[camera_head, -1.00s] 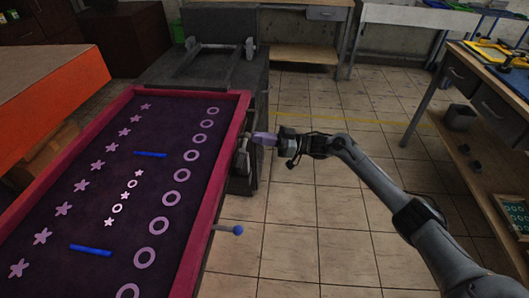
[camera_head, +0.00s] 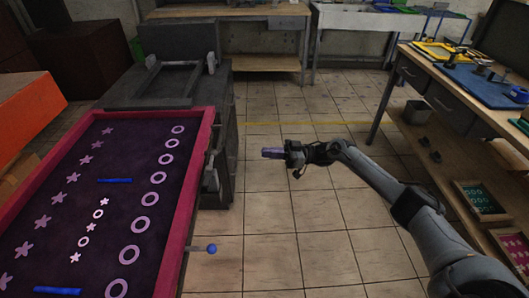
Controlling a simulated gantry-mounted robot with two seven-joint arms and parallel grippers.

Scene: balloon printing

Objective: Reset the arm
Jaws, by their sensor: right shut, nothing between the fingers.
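My right arm (camera_head: 385,187) comes in from the lower right and reaches left over the tiled floor. My right gripper (camera_head: 268,153) is at its end, with purple-tinted fingers pointing left. It is shut and empty, held in open air to the right of the printing machine and apart from it. My left gripper is not in view.
A machine with a magenta frame (camera_head: 203,150) and dark panel of stars and rings stands at left. A blue-knobbed lever (camera_head: 211,249) sticks out from its right side. A dark grey unit (camera_head: 170,85) stands behind. A workbench (camera_head: 440,85) stands at right. The floor between (camera_head: 325,235) is clear.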

